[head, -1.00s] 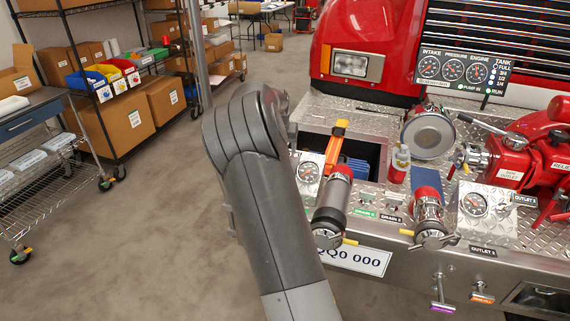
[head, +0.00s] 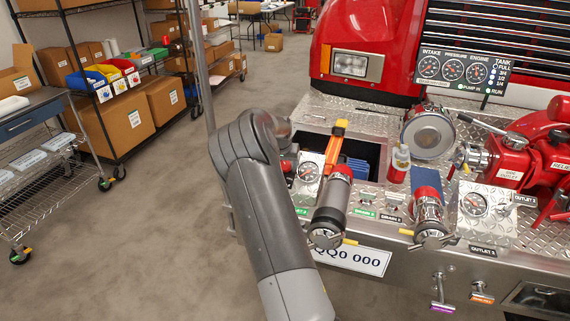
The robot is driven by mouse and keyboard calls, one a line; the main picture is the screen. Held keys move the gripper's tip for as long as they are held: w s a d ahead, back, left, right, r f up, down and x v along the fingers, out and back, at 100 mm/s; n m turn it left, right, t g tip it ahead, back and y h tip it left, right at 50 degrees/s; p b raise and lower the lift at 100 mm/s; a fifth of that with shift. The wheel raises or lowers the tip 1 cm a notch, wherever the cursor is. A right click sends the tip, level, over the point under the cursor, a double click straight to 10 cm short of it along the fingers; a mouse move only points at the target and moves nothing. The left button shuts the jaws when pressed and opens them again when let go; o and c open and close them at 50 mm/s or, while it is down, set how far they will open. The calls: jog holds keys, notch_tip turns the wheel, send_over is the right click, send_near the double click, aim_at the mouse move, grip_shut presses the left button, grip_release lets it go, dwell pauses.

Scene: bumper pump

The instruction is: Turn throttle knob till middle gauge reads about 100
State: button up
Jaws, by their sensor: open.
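The gauge panel (head: 425,95) stands on the red truck's bumper at the upper right. I cannot pick out a throttle knob for certain. My arm rises from the bottom and bends at the left end of the bumper. My gripper is not in view; the far part of the arm is hidden behind its bend.
A bottle (head: 400,165), a round steel cap (head: 428,133) and a red valve body (head: 515,160) crowd the bumper. Pull handles (head: 440,292) hang on its front. The floor (head: 150,235) at left is clear before the shelves.

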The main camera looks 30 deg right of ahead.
jog(key=c, duration=1)
jog(key=m, duration=0.4)
jog(key=shift+m+t, duration=0.3)
jog(key=o, duration=1)
jog(key=shift+s, duration=0.1)
jog(key=v, duration=1)
jog(key=shift+s+r, duration=0.15)
jog(key=shift+r, duration=0.25)
